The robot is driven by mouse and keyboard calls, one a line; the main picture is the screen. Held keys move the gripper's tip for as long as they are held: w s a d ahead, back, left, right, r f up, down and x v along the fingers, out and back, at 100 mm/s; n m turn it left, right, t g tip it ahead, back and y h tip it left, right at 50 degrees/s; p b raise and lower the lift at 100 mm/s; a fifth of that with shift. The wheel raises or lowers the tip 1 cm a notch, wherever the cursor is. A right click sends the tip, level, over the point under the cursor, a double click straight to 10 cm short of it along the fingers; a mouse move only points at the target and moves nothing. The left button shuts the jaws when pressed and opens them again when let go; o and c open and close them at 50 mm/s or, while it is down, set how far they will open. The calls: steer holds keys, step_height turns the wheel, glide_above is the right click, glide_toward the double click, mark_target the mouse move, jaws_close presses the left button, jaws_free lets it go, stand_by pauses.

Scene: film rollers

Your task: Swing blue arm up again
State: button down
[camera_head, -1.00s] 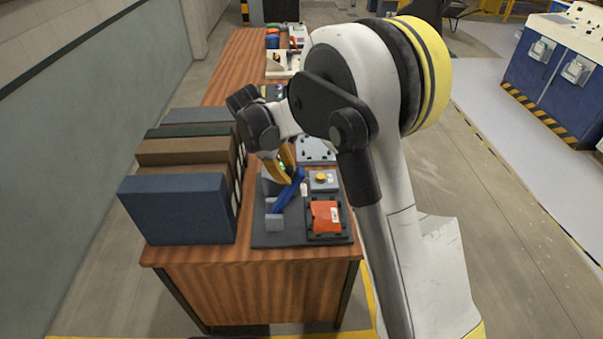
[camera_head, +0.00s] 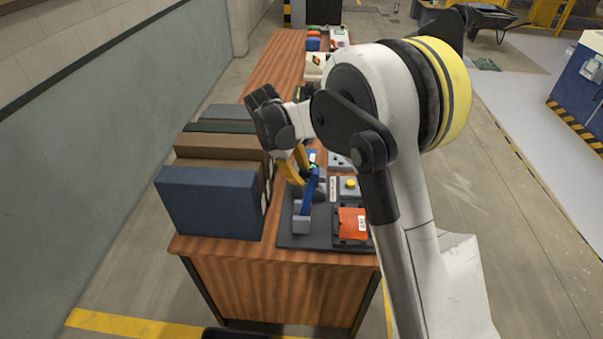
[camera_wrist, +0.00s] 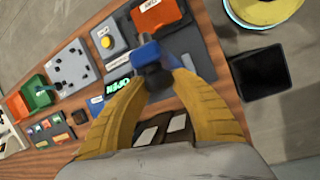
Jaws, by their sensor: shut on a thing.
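The blue arm (camera_head: 310,190) stands nearly upright on its grey base (camera_head: 302,223) at the near end of the bench, leaning slightly right at its top. My gripper (camera_head: 297,170) has its yellow fingers at the upper part of the blue arm. In the wrist view the yellow fingers of my gripper (camera_wrist: 162,72) are closed around the blue arm (camera_wrist: 146,54), whose blue end shows between the fingertips. The lower part of the arm is hidden there.
An orange-red block (camera_head: 351,222) and a yellow button (camera_head: 350,183) sit right of the blue arm on the dark board (camera_head: 300,242). Large boxes, a blue one (camera_head: 208,203) in front, stand close on the left. A green lit "OPEN" sign (camera_wrist: 117,86) shows in the wrist view.

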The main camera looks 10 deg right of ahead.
steer(key=c, duration=1.1)
jaws_free()
steer(key=shift+s+a+f, duration=0.1)
steer(key=shift+s+a, duration=0.05)
steer(key=shift+a, duration=0.05)
steer(key=shift+o, duration=0.2)
steer(key=shift+d, duration=0.1)
steer(key=shift+r, duration=0.3)
steer(key=v, duration=1.1)
steer(key=shift+r, duration=0.25)
